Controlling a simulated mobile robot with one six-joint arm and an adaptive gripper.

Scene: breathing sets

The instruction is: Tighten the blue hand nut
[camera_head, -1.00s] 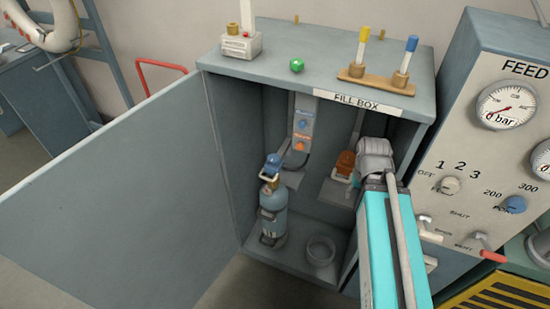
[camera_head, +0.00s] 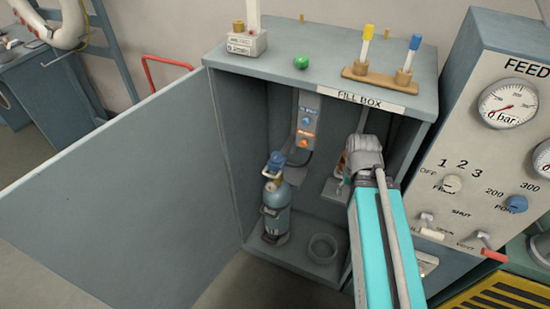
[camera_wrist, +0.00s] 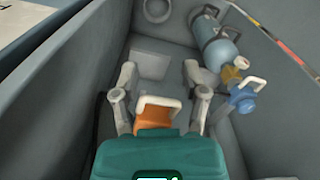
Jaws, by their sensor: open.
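A blue cylinder (camera_head: 276,205) stands upright on the left of the open fill box floor, with a blue part (camera_head: 276,160) at its top. In the wrist view the cylinder (camera_wrist: 213,42) lies at upper right. Its blue valve part (camera_wrist: 242,97) has a pale handle and sits right of my gripper; I cannot tell whether this is the hand nut. My gripper (camera_wrist: 161,72) is open, its fingers either side of an orange fitting (camera_wrist: 155,115) with a pale loop, with gaps beside it. In the head view my wrist hides most of that fitting.
The open door (camera_head: 120,200) fills the left. The box's right wall is close to my arm. A panel with blue and orange knobs (camera_head: 305,125) is on the back wall. An empty ring (camera_head: 323,248) is on the floor. The feed panel (camera_head: 470,150) stands at right.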

